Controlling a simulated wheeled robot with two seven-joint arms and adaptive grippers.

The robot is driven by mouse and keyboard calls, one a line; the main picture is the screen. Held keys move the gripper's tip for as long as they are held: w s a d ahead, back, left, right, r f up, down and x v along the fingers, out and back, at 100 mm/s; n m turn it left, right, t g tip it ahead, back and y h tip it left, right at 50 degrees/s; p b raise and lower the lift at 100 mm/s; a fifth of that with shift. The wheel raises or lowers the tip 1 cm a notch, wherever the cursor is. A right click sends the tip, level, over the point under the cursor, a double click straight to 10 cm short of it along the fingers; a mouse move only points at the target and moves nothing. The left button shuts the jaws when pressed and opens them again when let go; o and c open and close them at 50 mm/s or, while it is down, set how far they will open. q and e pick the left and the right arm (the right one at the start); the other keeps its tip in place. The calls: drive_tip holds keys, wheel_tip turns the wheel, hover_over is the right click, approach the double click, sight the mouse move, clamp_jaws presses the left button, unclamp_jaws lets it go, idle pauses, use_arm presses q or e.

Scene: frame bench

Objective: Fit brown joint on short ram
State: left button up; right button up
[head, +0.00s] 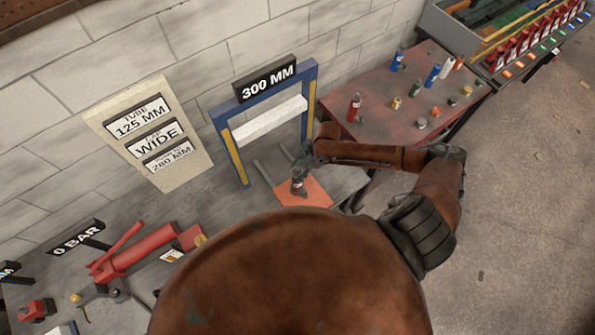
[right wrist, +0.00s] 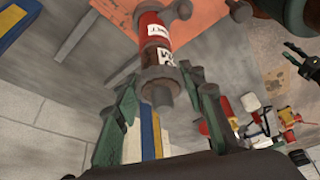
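My right gripper (head: 298,172) is over the mat's back part. I cannot tell whether the ram touches the mat. Small joints lie on the red side table; one brownish piece (head: 436,111) may be the brown joint, but it is too small to be sure.
A blue frame (head: 227,150) marked 300 MM stands behind the mat. The red side table (head: 375,128) holds several coloured tubes and small parts. A red cylinder device (head: 135,250) is at the left of the bench. A sign board (head: 186,172) leans on the wall.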

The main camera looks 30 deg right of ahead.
drive_tip(key=o, duration=0.5)
drive_tip(key=shift+d+r, duration=0.1)
drive_tip(key=shift+r, duration=0.05)
drive_tip(key=v, duration=1.1)
drive_tip(key=shift+r, duration=0.35)
drive_tip(key=shift+s, duration=0.1)
